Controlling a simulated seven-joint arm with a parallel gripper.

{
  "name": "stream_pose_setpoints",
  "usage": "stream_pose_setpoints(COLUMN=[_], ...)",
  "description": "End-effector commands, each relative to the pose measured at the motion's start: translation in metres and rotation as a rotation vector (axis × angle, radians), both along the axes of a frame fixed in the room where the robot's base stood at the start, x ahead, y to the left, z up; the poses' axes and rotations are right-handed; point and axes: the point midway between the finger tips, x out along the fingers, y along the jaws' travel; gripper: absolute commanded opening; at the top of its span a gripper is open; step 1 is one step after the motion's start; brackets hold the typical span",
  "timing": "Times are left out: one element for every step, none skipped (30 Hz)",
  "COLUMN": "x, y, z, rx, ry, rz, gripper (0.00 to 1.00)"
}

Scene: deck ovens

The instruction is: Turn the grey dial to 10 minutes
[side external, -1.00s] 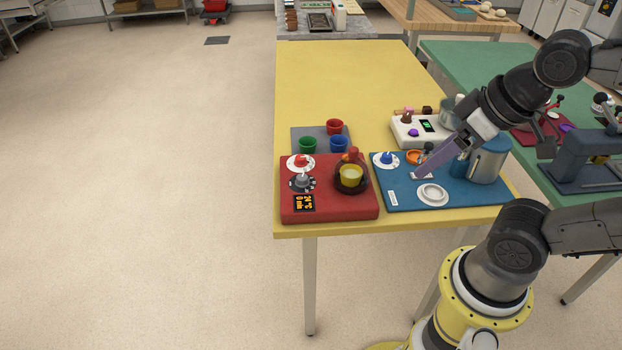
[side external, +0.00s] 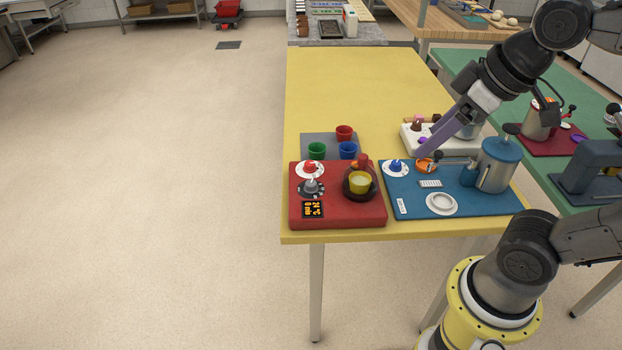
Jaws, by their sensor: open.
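The grey dial (side external: 312,187) sits on a dark round scale on the left of the red unit (side external: 350,216). Its display (side external: 312,209) below shows orange text that appears to read 24 °C and 0 min. A red dial (side external: 310,167) on a white scale is just behind the grey one. My gripper (side external: 418,153), with long purple fingers, is well to the right of the grey dial. It points down near the front left of the white device and holds nothing that I can see. The gap between its fingers is hard to make out.
Red, green and blue cups stand behind the red unit. The white device (side external: 468,141) is behind the blue board.

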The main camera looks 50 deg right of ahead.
Motion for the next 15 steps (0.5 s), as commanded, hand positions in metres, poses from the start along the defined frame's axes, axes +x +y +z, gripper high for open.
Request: stream_pose_setpoints(x=[0.013,0.02,0.031,0.039,0.048,0.061,0.071,0.081,0.095,0.106,0.116,0.13,0.14,0.15,0.164], y=[0.0,0.0,0.0,0.001,0.001,0.001,0.001,0.001,0.002,0.002,0.002,0.003,0.003,0.003,0.004], z=[0.007,0.011,0.016,0.019,0.022,0.024,0.026,0.027,0.027,0.026,0.025,0.022,0.02,0.016,0.011], rx=[-0.009,-0.014,-0.022,-0.027,-0.032,-0.04,-0.043,-0.048,-0.054,-0.057,-0.061,-0.064,-0.067,-0.069,-0.071], ry=[0.016,0.024,0.038,0.05,0.061,0.079,0.093,0.107,0.126,0.142,0.157,0.178,0.192,0.208,0.23], rz=[0.019,0.03,0.046,0.057,0.069,0.085,0.096,0.108,0.122,0.134,0.145,0.157,0.167,0.176,0.187], gripper=[0.72,0.72,0.72,0.72,0.72,0.72,0.72,0.72,0.72,0.72,0.72,0.72,0.72,0.72,0.72])
